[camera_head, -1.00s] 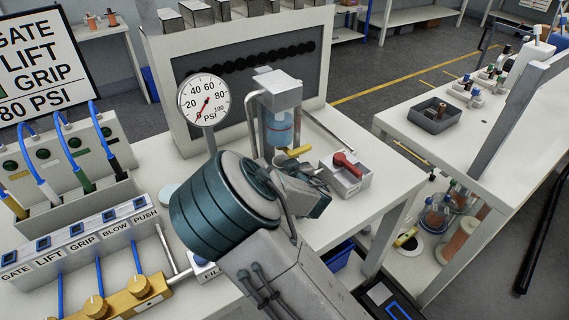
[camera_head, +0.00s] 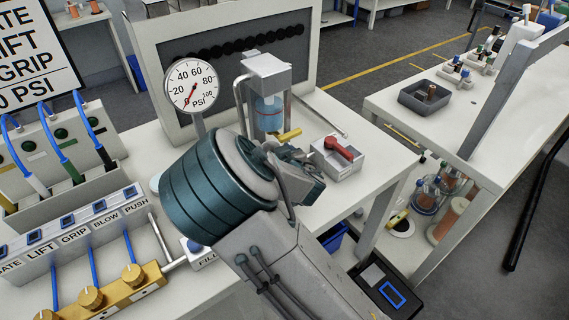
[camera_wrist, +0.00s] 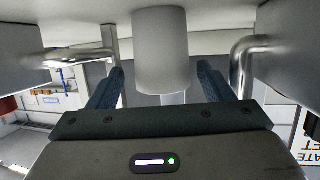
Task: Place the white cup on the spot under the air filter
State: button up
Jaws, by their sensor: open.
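The air filter (camera_head: 268,110), with a grey head and a clear bowl holding blue liquid, stands near the middle of the bench in the head view. My gripper (camera_head: 300,165) is in front of it, below the yellow lever. In the wrist view my gripper (camera_wrist: 162,95) is open, with a dark blue finger on each side. A plain pale cylinder (camera_wrist: 160,48) shows between and beyond the fingers; I cannot tell for certain that it is the white cup. No contact with it is visible. In the head view I cannot make out the cup or the spot; my arm hides part of the bench.
A box with a red handle (camera_head: 338,158) stands right of my gripper. A pressure gauge (camera_head: 192,86) stands left of the filter. Bent metal pipes (camera_wrist: 245,62) flank the cylinder in the wrist view. A second bench (camera_head: 400,122) with a grey tray is at right.

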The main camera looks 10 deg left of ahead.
jog(key=v, duration=1)
jog(key=shift+b, duration=0.35)
jog(key=shift+s+d, duration=0.1)
jog(key=shift+d, duration=0.1)
jog(key=d+m+h, duration=0.1)
jog(key=d, duration=0.1)
jog(key=w+d+m+h, duration=0.1)
jog(key=d, duration=0.2)
jog(key=w+d+m+h, duration=0.1)
jog(key=d, duration=0.2)
jog(key=shift+d+f+g+h, duration=0.15)
jog(key=shift+f+g+h, duration=0.05)
jog(key=shift+g+h, duration=0.1)
jog(key=s+d+r+m+g+h, duration=0.25)
jog(key=s+d, duration=0.25)
jog(key=d, duration=0.3)
jog(key=s+d+r+m+g+h, duration=0.1)
jog(key=s+d+r+m+g, duration=0.15)
jog(key=s+d, duration=0.4)
jog(key=s+d+r+g+h, duration=0.1)
jog(key=s+d+r, duration=0.3)
jog(key=s, duration=0.4)
jog(key=shift+s+d+g, duration=0.3)
jog(key=shift+s+g, duration=0.05)
jog(key=shift+g, duration=0.45)
